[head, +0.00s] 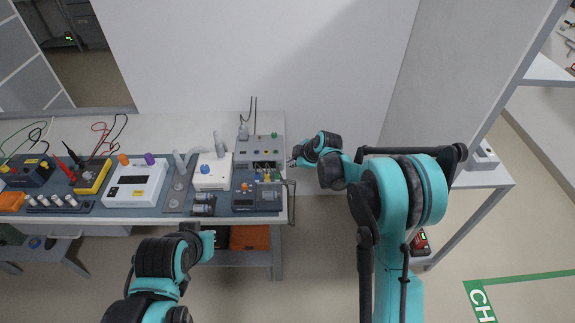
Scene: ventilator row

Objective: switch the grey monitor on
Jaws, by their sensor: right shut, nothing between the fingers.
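A light grey box-shaped device (260,150), which looks like the grey monitor, stands at the back right of the bench. It has small knobs on its top and a green button (274,135) near its right back corner. My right gripper (294,160) is shut and empty, just right of the device at about the height of its front part in the picture. I cannot tell if it touches the device. My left gripper (210,243) is low in front of the bench, away from the device. Its fingers are too small and covered to read.
In front of the grey device sits a dark grey unit (243,200) with coloured plugs. White units (135,184) and a yellow meter (93,177) stand to the left. Cables rise behind the grey device. A wire rack (291,203) hangs at the bench's right end. Open floor lies right of it.

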